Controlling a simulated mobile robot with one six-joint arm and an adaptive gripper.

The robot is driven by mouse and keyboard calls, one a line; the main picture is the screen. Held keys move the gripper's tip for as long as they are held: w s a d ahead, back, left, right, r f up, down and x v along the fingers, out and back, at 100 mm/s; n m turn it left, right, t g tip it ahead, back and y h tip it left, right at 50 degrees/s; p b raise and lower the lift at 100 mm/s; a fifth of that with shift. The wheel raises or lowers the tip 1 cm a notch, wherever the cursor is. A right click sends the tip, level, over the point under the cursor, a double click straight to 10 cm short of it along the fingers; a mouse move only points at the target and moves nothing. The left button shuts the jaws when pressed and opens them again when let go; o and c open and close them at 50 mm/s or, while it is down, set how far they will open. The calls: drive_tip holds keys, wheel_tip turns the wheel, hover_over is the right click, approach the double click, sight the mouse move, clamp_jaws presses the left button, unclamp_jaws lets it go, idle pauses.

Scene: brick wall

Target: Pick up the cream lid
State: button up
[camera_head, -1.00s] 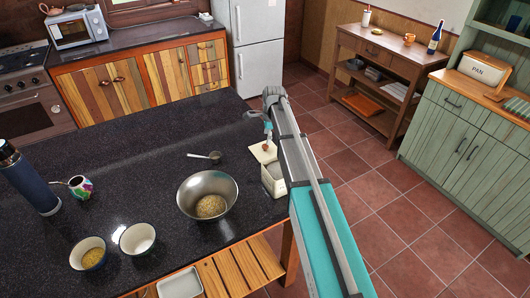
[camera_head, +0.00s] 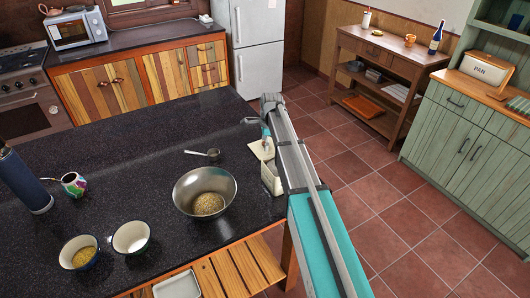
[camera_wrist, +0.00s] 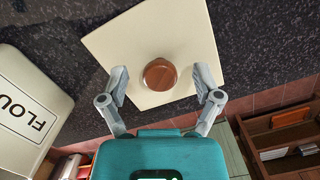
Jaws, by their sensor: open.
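The cream lid (camera_wrist: 188,28) is a flat square plate with a round brown wooden knob (camera_wrist: 160,74); it lies on the dark counter. In the head view the lid (camera_head: 256,149) shows only in part, near the counter's right edge, with my arm hiding some of it. My gripper (camera_wrist: 161,88) is open, with one finger on each side of the knob in the wrist view and nothing held. In the head view my gripper (camera_head: 265,138) is over the lid. I cannot tell whether the fingers are at the knob's height.
A metal bowl (camera_head: 187,194), a small scoop (camera_head: 212,154), two enamel bowls (camera_head: 131,237) and a blue flask (camera_head: 22,180) stand to the left on the counter.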

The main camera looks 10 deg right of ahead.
drive_tip(key=shift+f, duration=0.1)
idle(0.6)
clamp_jaws()
drive_tip(key=shift+r, duration=0.2)
wheel_tip(320, 180, up, 2)
drive_tip(key=shift+r+p, duration=0.1)
drive_tip(key=shift+p, duration=1.15)
drive_tip(key=s+r+p, duration=1)
drive_tip(key=s, duration=0.4)
drive_tip(key=shift+d+r, duration=0.2)
drive_tip(key=shift+d, duration=0.15)
drive_tip(key=shift+s, duration=0.15)
